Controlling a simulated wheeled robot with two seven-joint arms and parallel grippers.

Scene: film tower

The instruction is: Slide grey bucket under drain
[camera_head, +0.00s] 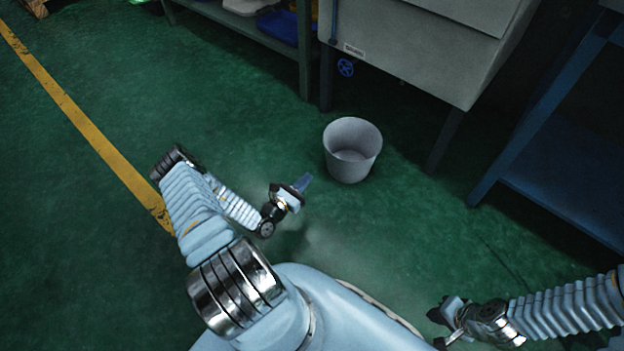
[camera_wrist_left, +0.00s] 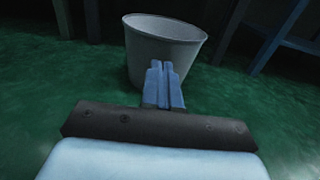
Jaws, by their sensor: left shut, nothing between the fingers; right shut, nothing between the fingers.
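The grey bucket (camera_head: 352,151) stands upright on the green floor, in front of a grey metal cabinet on legs. It looks empty. My left gripper (camera_head: 304,183) is shut and empty, low near the floor, just left of the bucket and pointing toward it. In the left wrist view the shut fingers (camera_wrist_left: 160,78) overlap the lower front of the bucket (camera_wrist_left: 163,42); I cannot tell whether they touch it. My right gripper (camera_head: 440,325) is shut and empty at the lower right, away from the bucket. A blue valve wheel (camera_head: 345,67), perhaps at the drain, is under the cabinet's left end.
The grey cabinet (camera_head: 420,50) has legs on both sides, with shadowed floor beneath it. A blue shelf frame (camera_head: 570,185) stands at the right. A bench with trays (camera_head: 285,27) is at the back. A yellow floor line (camera_head: 90,125) runs along the left, with open floor beside it.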

